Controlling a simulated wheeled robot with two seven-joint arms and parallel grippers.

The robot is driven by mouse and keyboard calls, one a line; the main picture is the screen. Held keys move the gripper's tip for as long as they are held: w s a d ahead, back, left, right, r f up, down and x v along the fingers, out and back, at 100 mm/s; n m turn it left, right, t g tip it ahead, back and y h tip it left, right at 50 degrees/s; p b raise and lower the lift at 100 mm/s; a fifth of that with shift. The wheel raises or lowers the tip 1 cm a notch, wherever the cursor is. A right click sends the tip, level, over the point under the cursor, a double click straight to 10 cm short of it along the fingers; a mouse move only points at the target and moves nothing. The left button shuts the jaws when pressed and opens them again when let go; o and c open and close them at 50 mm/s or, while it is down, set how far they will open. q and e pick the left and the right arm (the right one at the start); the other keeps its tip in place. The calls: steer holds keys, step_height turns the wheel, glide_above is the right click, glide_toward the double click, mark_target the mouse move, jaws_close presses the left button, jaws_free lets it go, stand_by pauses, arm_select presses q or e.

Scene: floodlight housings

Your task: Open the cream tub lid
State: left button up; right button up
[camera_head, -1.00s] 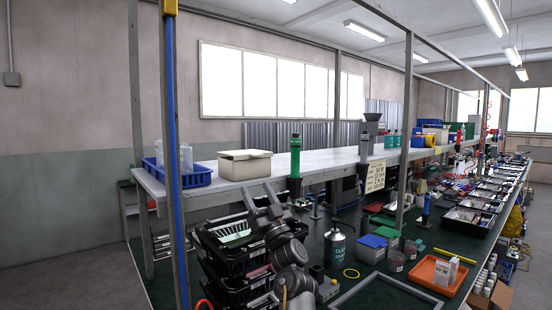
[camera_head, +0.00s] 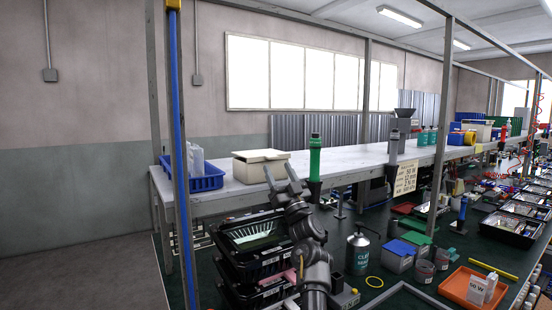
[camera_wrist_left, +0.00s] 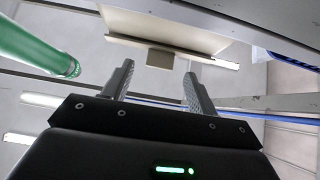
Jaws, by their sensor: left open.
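The cream tub (camera_head: 260,170) stands on the raised grey shelf, with its cream lid (camera_head: 262,155) shut. In the left wrist view the tub (camera_wrist_left: 165,28) shows at the top, with a small block-like tab (camera_wrist_left: 160,59) at its edge. My left gripper (camera_head: 280,173) is in front of the shelf, just right of the tub in the head view. Its two fingers are apart and empty, and in the left wrist view the gripper (camera_wrist_left: 158,74) points toward the tab, apart from it. My right gripper is not in view.
A green cylinder (camera_head: 315,158) stands right of the tub at the shelf edge; it also shows in the left wrist view (camera_wrist_left: 40,45). A blue crate (camera_head: 206,178) with bottles is at left. Black trays (camera_head: 255,262) lie below, and a grey post (camera_head: 155,80) rises at left.

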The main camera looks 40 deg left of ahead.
mark_target(262, 156)
arm_select(q)
steer(key=x, duration=0.2)
steer(key=shift+a+r+p, duration=0.1)
steer(key=shift+r+p, duration=0.25)
steer(key=shift+w+a+r, duration=0.15)
steer(key=shift+a+r, duration=0.05)
steer(key=shift+a, duration=0.15)
jaws_close()
steer(key=shift+r, duration=0.1)
